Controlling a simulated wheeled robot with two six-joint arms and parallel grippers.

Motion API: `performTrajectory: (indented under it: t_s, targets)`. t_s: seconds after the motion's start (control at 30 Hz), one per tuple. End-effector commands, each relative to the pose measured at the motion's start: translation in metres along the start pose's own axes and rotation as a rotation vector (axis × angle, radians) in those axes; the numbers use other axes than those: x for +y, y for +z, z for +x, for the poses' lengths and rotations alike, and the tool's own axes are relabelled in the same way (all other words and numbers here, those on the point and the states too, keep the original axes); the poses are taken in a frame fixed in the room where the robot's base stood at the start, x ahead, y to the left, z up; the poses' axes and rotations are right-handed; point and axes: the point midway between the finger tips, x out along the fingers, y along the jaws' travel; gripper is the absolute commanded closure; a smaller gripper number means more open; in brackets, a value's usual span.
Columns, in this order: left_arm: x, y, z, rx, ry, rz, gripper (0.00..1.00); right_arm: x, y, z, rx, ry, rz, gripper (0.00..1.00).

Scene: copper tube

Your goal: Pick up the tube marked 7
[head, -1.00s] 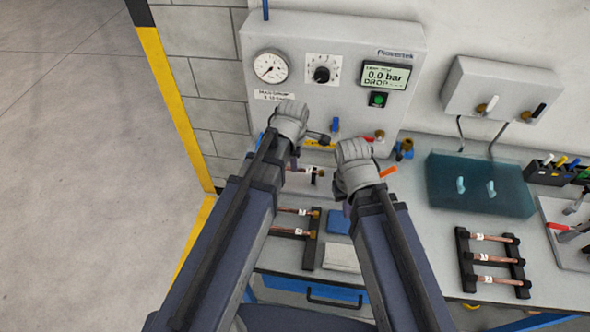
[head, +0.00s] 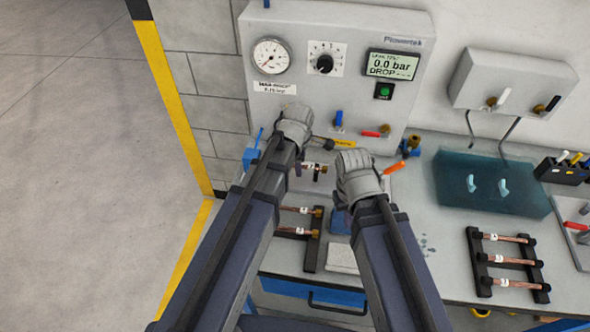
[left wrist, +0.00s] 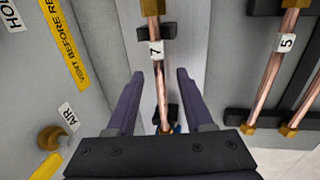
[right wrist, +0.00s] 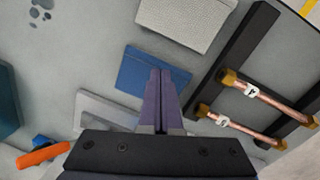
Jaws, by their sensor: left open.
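The tube marked 7 (left wrist: 155,50) is a copper tube with a white label, lying in dark holders below the panel. My open left gripper (left wrist: 160,72) has one finger on each side of it in the left wrist view, with gaps on both sides. My right gripper (right wrist: 160,72) is shut and empty in the right wrist view, above the bench by a blue pad (right wrist: 151,72). It also shows in the head view (head: 358,180).
A tube marked 5 (left wrist: 287,43) lies in a rack at right in the left wrist view. A second rack (head: 477,262) with copper tubes stands at the bench's right. The panel (head: 350,95) rises behind my grippers, with an orange handle (head: 394,167) near the right one.

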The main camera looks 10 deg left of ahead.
Motion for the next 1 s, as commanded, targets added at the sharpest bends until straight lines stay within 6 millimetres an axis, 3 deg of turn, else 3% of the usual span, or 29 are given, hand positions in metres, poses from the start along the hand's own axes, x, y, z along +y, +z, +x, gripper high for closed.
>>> performTrajectory:
  t_s: [0.13, 0.57, 1.0]
  targets:
    - [0.0001, -0.0001, -0.0014, 0.0, 0.0, 0.0, 0.5, 0.0001, 0.0001, -0.0014, 0.0, 0.0, 0.0, 1.0]
    - [0.0001, -0.0001, -0.0013, 0.0, 0.0, 0.0, 0.98, 0.0001, 0.0001, -0.0013, 0.0, 0.0, 0.0, 1.0]
    - [0.0, 0.0, -0.0013, 0.0, 0.0, 0.0, 1.0, 0.0001, 0.0001, -0.0013, 0.0, 0.0, 0.0, 1.0]
